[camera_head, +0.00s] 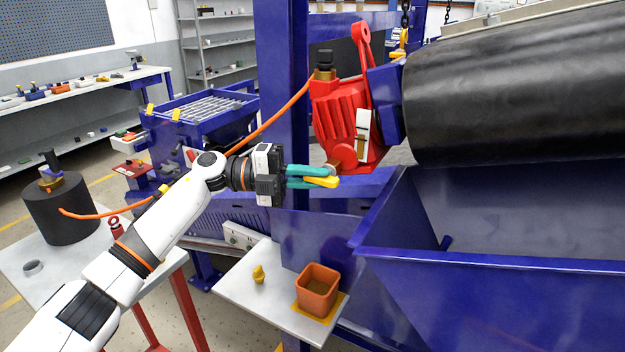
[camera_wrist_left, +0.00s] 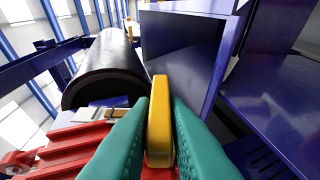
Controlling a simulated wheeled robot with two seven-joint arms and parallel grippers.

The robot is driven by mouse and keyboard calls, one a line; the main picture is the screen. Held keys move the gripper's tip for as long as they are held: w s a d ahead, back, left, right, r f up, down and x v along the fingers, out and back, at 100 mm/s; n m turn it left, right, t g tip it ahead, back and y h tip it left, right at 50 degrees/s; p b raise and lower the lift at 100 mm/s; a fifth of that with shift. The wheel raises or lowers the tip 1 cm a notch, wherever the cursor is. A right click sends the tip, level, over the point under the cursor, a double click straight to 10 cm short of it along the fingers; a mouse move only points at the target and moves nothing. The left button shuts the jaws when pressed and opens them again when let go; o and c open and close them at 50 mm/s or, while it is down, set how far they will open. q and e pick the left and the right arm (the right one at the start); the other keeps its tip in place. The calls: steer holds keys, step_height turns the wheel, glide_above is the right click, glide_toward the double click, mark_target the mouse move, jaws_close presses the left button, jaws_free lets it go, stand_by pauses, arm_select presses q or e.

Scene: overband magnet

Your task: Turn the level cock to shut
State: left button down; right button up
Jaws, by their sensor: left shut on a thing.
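The level cock has a yellow lever (camera_head: 322,182), which sits at the lower front of the red ribbed gearbox (camera_head: 335,112). My left gripper (camera_head: 318,177) has its teal fingers closed around the lever, and the lever's tip sticks out past them to the right. In the left wrist view the yellow lever (camera_wrist_left: 160,120) stands between both fingertips (camera_wrist_left: 160,135), touching them. The cock's body is mostly hidden behind the fingers. My right gripper is in neither view.
A blue hopper (camera_head: 480,255) and a black roller (camera_head: 510,95) are close on the right. Below, a small shelf (camera_head: 240,295) carries an orange pot (camera_head: 318,285) and a yellow plug (camera_head: 259,273). An orange hose (camera_head: 270,122) runs up to the gearbox top behind my wrist.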

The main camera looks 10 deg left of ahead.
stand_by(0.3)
arm_select(q)
steer(key=c, duration=1.5)
jaws_free()
steer(key=shift+a, duration=0.15)
steer(key=shift+a+f, duration=0.1)
steer(key=shift+a, duration=0.25)
steer(key=a+b, duration=0.3)
steer(key=a, duration=0.8)
steer(key=shift+a, duration=0.1)
